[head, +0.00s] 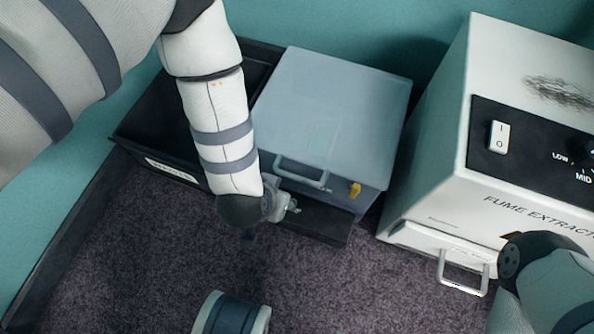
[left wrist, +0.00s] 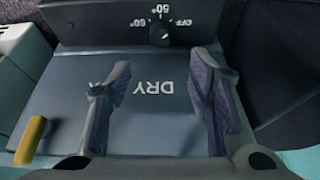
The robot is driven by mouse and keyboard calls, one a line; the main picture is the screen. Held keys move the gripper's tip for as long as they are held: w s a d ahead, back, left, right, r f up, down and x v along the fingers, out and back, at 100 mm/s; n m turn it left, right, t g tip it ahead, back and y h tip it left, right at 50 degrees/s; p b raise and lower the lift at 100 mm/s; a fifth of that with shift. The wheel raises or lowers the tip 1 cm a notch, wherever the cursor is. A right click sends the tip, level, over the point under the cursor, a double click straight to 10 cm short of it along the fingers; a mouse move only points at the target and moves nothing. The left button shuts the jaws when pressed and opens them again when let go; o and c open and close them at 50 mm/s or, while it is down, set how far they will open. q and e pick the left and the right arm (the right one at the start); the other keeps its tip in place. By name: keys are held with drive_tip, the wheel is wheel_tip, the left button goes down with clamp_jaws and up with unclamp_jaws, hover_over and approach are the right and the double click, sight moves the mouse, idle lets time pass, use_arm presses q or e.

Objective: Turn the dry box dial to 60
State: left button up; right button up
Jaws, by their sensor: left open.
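The dry box (head: 330,105) is a blue-grey box with a front handle and a yellow latch (head: 355,189). The left wrist view shows its front upside down, with DRY lettering (left wrist: 160,90) and a dark panel bearing a small black dial (left wrist: 160,33). Marks 50°, 60° and OFF surround the dial; I cannot read its pointer surely. My left gripper (left wrist: 161,68) is open and empty, its fingers spread in front of the box face, with the dial beyond and between them. In the head view the left gripper (head: 284,208) is by the box's lower front, and the dial is hidden.
A white fume extractor (head: 440,165) with a switch, knob and handled drawer stands right of the dry box. A black labelled bin (head: 150,150) stands to the left, close behind my left arm. Dark carpet (head: 150,260) in front is largely clear.

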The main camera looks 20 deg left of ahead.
use_arm(q)
drive_tip(key=b+x, duration=0.2)
drive_tip(key=x, duration=0.1)
drive_tip(key=b+x, duration=0.2)
drive_tip(key=x, duration=0.2)
drive_tip(key=b+x, duration=0.1)
drive_tip(key=x, duration=0.2)
drive_tip(key=shift+s+f+b, duration=0.2)
drive_tip(key=shift+f+b, duration=0.2)
drive_tip(key=shift+f, duration=0.05)
drive_tip(key=shift+c, duration=0.4)
